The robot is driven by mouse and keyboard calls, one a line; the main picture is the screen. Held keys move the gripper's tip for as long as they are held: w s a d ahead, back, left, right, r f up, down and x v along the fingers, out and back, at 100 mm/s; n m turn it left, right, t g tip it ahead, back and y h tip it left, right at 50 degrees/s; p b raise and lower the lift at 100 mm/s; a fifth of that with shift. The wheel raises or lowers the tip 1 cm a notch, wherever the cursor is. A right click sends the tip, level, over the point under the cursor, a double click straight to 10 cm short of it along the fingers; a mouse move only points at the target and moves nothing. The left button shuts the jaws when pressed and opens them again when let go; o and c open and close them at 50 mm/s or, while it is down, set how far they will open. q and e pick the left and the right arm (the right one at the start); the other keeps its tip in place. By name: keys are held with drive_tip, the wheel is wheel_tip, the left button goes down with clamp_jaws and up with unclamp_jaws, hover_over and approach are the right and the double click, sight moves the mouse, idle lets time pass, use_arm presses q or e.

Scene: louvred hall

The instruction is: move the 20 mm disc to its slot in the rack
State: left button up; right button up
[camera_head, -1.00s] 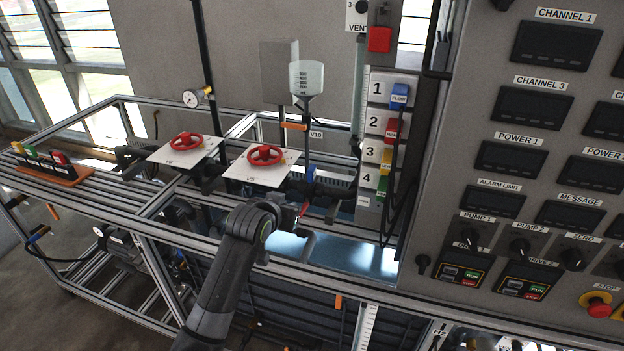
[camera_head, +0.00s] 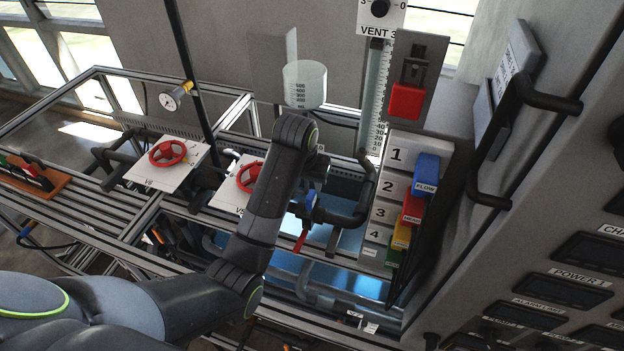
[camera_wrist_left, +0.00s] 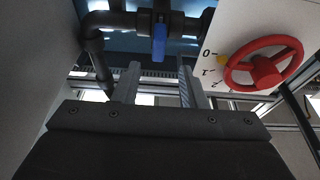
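I cannot make out a disc marked 20 mm in either view. An orange-based holder (camera_head: 54,186) with dark, green and red upright pieces is cut by the left edge of the head view; I cannot tell whether it is the rack. My left arm reaches up the middle of the head view, and its fingertips are hidden there. In the left wrist view my left gripper (camera_wrist_left: 157,78) has its two fingers apart with nothing between them. A blue valve handle (camera_wrist_left: 159,42) on a dark pipe shows beyond the fingertips. My right gripper is in neither view.
Red handwheels (camera_head: 167,153) sit on white plates; one is close right of the fingers in the wrist view (camera_wrist_left: 264,62). A measuring cup (camera_head: 305,86) stands behind my arm. Numbered coloured tags (camera_head: 426,172) and a grey panel with a black handle (camera_head: 548,96) bound the right.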

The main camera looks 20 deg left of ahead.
sight(310, 196)
use_arm(q)
drive_tip(key=f, duration=0.3)
drive_tip(key=shift+s+d+f, duration=0.1)
drive_tip(key=shift+s+d, duration=0.05)
drive_tip(key=shift+d, duration=0.05)
drive_tip(key=x, duration=0.2)
drive_tip(key=b+x, duration=0.1)
drive_tip(key=x, duration=0.2)
drive_tip(key=shift+w+a+b, duration=0.15)
drive_tip(key=shift+w+b, duration=0.05)
drive_tip(key=shift+b, duration=0.1)
drive_tip(key=shift+w+f, duration=0.1)
drive_tip(key=shift+f, duration=0.25)
drive_tip(key=shift+w+f, duration=0.1)
drive_tip(key=shift+f, duration=0.05)
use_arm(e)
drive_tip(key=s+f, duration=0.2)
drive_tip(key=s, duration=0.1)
